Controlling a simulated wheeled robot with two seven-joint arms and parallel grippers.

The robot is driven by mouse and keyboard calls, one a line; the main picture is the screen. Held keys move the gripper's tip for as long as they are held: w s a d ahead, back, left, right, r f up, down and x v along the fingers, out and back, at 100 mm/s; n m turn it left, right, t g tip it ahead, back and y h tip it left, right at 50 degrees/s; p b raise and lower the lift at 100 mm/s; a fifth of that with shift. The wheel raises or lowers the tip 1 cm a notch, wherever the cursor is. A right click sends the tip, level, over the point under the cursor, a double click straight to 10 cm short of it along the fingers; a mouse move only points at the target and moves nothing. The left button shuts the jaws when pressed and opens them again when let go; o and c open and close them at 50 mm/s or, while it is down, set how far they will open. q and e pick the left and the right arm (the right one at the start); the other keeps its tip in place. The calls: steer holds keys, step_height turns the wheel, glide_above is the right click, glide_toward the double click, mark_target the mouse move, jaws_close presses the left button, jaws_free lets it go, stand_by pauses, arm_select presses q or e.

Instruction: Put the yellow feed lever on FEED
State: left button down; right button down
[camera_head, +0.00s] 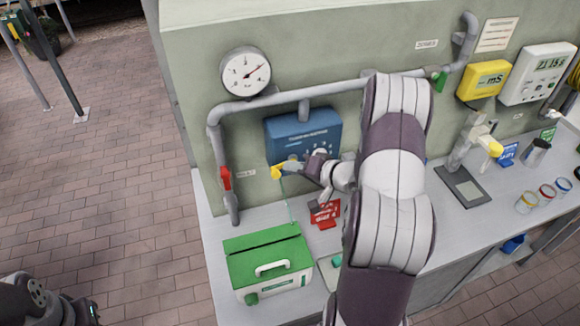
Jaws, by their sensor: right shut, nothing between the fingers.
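The yellow feed lever (277,172) shows as a small yellow piece at the lower left corner of the blue wall box (303,130). My right gripper (289,167) is shut and empty, with its tips right at the yellow piece. I cannot tell whether they touch. The gripper and arm cover part of the box's lower right side. The lever's setting and the FEED mark cannot be read.
A grey pipe with a red handle (225,178) and a gauge (246,72) are on the wall. A green-lidded box (268,262) and a red card (324,213) are on the counter (220,218) below. Cups and a tap stand at right.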

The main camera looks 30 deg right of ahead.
steer(key=shift+a+f, duration=0.3)
steer(key=shift+a, duration=0.1)
steer(key=shift+w+a+f, duration=0.1)
steer(key=shift+w+a, duration=0.05)
steer(key=shift+a, duration=0.1)
steer(key=shift+d, duration=0.1)
steer(key=shift+n+h, duration=0.3)
